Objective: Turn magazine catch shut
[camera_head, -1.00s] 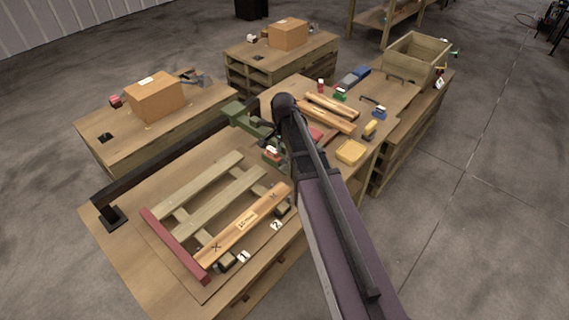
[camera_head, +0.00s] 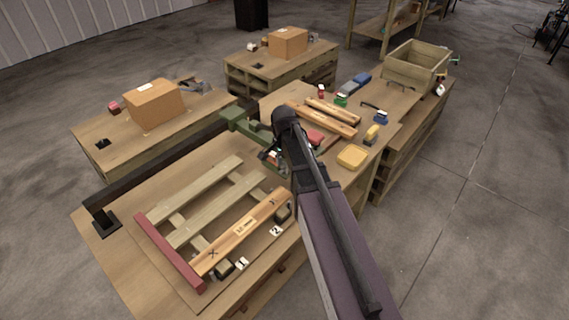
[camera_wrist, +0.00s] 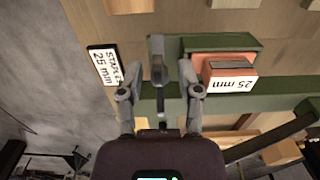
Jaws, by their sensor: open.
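In the wrist view my gripper (camera_wrist: 157,78) is open, with one finger on each side of a small grey upright lever (camera_wrist: 156,48), which looks like the magazine catch. I cannot tell whether either finger touches it. Right of the lever is a green magazine body (camera_wrist: 238,44) holding an orange block with a white "25 mm" label (camera_wrist: 231,84). In the head view the green tool (camera_head: 238,122) stands at the bench's back edge. My gripper (camera_head: 268,156) is beside it, and my arm hides part of the area.
A "STAPLES 25 mm" sign (camera_wrist: 104,66) lies left of my fingers. In the head view a pallet frame with a red-ended side (camera_head: 168,252) and a loose plank (camera_head: 240,232) lies on the front bench.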

